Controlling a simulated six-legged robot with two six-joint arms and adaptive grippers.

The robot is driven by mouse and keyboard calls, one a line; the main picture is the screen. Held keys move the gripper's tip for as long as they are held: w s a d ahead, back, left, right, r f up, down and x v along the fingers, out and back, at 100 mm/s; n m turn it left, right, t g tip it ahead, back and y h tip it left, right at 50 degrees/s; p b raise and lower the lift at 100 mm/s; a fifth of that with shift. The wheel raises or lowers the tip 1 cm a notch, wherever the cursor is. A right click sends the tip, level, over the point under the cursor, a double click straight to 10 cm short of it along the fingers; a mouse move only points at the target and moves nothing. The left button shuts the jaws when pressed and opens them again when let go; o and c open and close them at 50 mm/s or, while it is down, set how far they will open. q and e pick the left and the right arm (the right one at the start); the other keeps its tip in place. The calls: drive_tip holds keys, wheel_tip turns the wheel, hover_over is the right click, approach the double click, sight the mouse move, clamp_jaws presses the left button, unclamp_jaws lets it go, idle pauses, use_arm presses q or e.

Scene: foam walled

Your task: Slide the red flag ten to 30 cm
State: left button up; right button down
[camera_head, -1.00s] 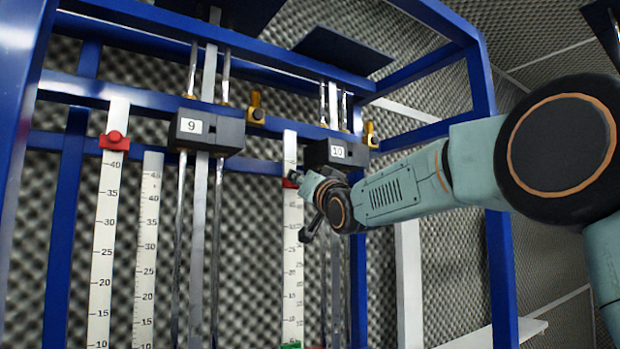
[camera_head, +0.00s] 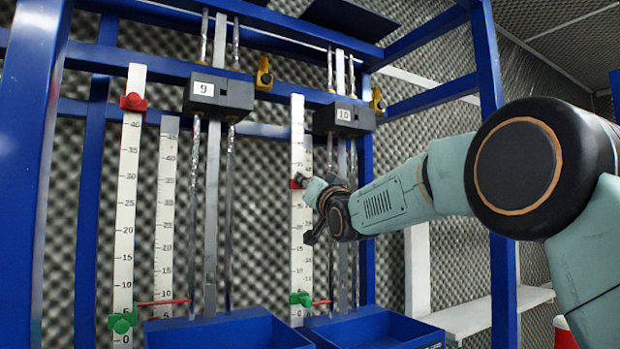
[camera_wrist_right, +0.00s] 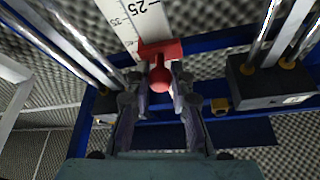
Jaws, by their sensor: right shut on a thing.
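The red flag ten (camera_head: 296,184) sits on the white scale (camera_head: 297,245) beside the block labelled 10 (camera_head: 343,118). Its round red knob shows in the right wrist view (camera_wrist_right: 160,77), between my fingers. My right gripper (camera_head: 309,190) is shut on that knob, and in the wrist view (camera_wrist_right: 159,82) a finger lies on each side of it. The flag is next to the 25 label in the wrist view; its exact reading is hard to tell. A green flag (camera_head: 300,299) sits low on the same scale. My left gripper is out of view.
Block 9 (camera_head: 218,92) rides on rods to the left, with another scale (camera_head: 128,200), a red flag (camera_head: 133,102) and a green flag (camera_head: 122,323). Blue trays (camera_head: 230,333) stand below. Blue frame posts (camera_head: 490,150) stand to the right of the rods.

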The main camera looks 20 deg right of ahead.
drive_tip(key=shift+f+b, duration=0.45)
drive_tip(key=shift+f, duration=0.5)
drive_tip(key=shift+w+f, duration=0.1)
drive_tip(key=c, duration=1.1)
unclamp_jaws()
drive_tip(key=shift+c, duration=0.2)
drive_tip(key=v, duration=1.2)
